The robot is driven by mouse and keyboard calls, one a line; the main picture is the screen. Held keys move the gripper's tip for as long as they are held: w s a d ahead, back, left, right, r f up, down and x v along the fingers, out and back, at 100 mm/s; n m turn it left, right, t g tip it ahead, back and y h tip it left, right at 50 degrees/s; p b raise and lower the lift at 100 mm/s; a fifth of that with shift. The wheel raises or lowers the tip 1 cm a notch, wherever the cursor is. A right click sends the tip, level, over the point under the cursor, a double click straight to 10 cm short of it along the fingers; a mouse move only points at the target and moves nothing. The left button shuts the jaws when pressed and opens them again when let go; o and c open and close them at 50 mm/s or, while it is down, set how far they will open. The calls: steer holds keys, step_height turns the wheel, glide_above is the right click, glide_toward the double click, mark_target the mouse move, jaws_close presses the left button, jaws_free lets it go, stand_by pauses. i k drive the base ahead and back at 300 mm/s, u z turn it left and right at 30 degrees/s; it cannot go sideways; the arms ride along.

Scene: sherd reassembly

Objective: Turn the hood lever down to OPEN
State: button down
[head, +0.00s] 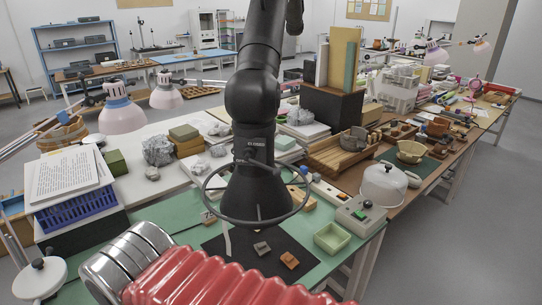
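A black extraction hood (258,190) hangs from a jointed black duct (254,95) in the middle of the head view. Its cone opens downward, and a thin grey ring (213,207) surrounds its mouth. A small pale label (257,142) sits on the collar above the cone, too small to read. A small grey piece (243,157) beside the collar may be the hood lever; its setting cannot be told. My gripper is not in view.
Below the hood, a black mat (222,245) with sherds (289,260) lies on the green bench top. A pale green tray (332,239), a button box (360,212) and a white dome (383,186) stand right. Lamps (121,112) and papers (66,175) are left. Red ribbed bellows (220,279) fill the near edge.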

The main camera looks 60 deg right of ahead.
mark_target(249, 154)
steer(key=z, duration=0.3)
steer(key=k, duration=0.35)
steer(key=z, duration=0.45)
steer(key=i, duration=0.5)
steer(key=z, duration=0.05)
